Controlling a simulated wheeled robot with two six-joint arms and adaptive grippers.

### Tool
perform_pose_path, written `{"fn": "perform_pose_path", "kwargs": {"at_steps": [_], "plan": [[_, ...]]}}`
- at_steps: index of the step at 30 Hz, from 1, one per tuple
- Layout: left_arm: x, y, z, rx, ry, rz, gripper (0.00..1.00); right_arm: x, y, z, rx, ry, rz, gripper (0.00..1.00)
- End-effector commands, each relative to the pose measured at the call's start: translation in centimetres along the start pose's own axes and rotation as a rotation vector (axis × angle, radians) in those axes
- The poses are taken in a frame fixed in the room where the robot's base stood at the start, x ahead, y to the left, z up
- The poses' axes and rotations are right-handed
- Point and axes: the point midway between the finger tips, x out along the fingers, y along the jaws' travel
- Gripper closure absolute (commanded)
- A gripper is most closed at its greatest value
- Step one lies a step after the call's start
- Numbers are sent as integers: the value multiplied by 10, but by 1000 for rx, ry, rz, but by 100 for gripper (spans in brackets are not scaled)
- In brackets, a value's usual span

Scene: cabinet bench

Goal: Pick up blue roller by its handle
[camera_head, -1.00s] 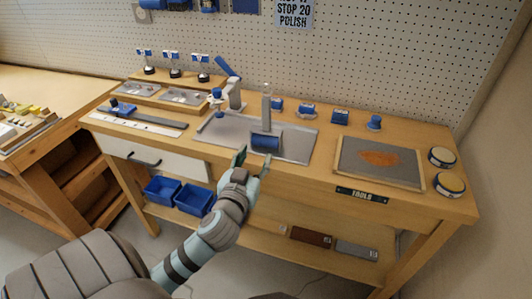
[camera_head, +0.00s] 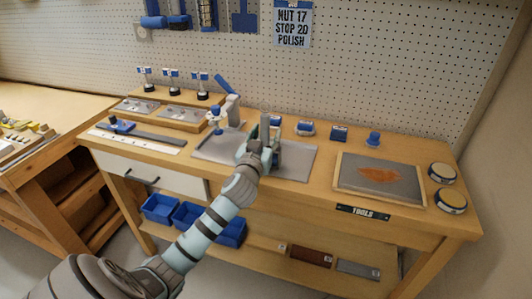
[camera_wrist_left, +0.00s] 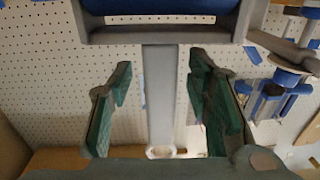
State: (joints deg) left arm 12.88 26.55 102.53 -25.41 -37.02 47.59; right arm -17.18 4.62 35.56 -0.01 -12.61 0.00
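The blue roller shows in the left wrist view: its blue drum (camera_wrist_left: 160,8) is at the top edge, its grey frame below, and its grey handle (camera_wrist_left: 160,95) runs down the middle. My left gripper (camera_head: 262,140) is at the metal tray on the bench and hides most of the roller in the head view; the top of the grey handle (camera_head: 265,117) shows there. The green fingers in the left wrist view stand on either side of the handle, with a visible gap on each side. My right gripper is not in view.
The metal tray (camera_head: 300,165) lies on the wooden bench, with a small stand (camera_head: 233,107) behind left. Several small blue parts line the back. A board with an orange patch (camera_head: 380,188) and two round tins (camera_head: 450,200) are at right. Blue bins (camera_head: 160,207) sit below.

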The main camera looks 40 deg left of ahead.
Motion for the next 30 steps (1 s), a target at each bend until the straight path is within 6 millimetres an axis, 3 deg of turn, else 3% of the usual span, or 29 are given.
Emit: {"fn": "perform_pose_path", "kwargs": {"at_steps": [1, 6, 9, 23, 26, 30], "plan": [[0, 0, 0, 0, 0, 0, 61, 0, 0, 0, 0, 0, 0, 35], [0, 0, 0, 0, -1, 0, 89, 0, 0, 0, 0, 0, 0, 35], [0, 0, 0, 0, -1, 0, 100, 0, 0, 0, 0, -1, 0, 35], [0, 0, -1, 0, 0, 0, 100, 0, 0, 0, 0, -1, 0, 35], [0, 0, -7, 1, 1, -1, 100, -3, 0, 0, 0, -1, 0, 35], [0, 0, -31, 0, 3, 0, 100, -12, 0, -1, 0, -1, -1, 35]]}}
